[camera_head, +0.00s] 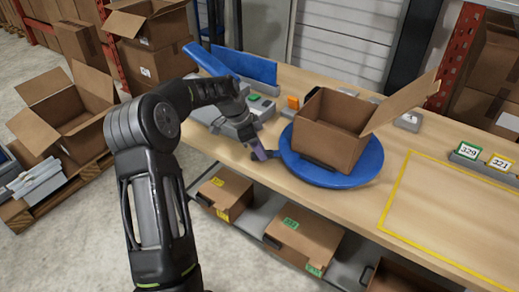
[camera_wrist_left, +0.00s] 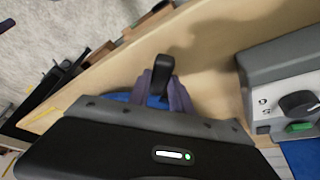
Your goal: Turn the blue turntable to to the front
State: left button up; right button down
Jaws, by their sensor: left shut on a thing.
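The blue turntable (camera_head: 362,174) is a round disc on the wooden table, with an open cardboard box (camera_head: 325,135) standing on it. My left gripper (camera_head: 262,154) is low at the turntable's left edge. In the left wrist view its purplish fingers (camera_wrist_left: 163,92) are shut on a short black handle (camera_wrist_left: 163,72). The handle seems to belong to the turntable's rim; its join is hidden. A little blue of the turntable (camera_wrist_left: 118,97) shows beside the fingers. My right gripper is in neither view.
A grey control box (camera_wrist_left: 290,75) with a knob and green button stands close to the gripper. A yellow-outlined area (camera_head: 450,215) of the table is clear. Number signs (camera_head: 483,160) stand at right. Boxes (camera_head: 305,238) sit on the shelf below.

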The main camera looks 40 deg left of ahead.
pick_arm(q)
grip_shut()
dwell(0.8)
